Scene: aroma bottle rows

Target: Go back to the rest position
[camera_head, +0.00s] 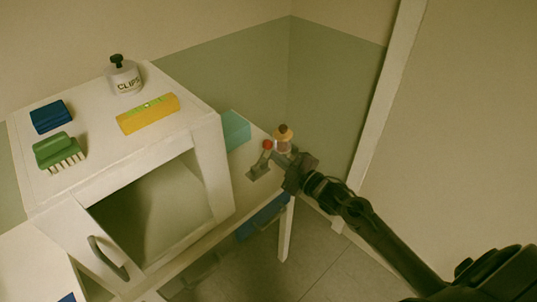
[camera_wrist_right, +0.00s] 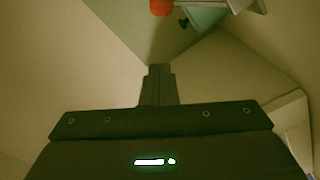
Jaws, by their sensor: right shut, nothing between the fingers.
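My right arm reaches in from the lower right of the head view. Its gripper (camera_head: 281,158) is at the right end of the table, beside a small bottle (camera_head: 283,144) with an amber top and a red-knobbed stand (camera_head: 258,170). I cannot tell whether it touches either. In the right wrist view the gripper (camera_wrist_right: 159,69) has its fingers together, with nothing between them. The red knob (camera_wrist_right: 162,7) shows beyond them at the top edge. My left gripper is in neither view.
A white cabinet (camera_head: 212,150) with an open front stands left of the gripper. A blue block (camera_head: 51,117), green brush (camera_head: 60,151), yellow level (camera_head: 148,113) and CLIPS jar (camera_head: 124,78) are on top. A teal box (camera_head: 236,130) is behind. Walls are close behind the table; floor is free in front.

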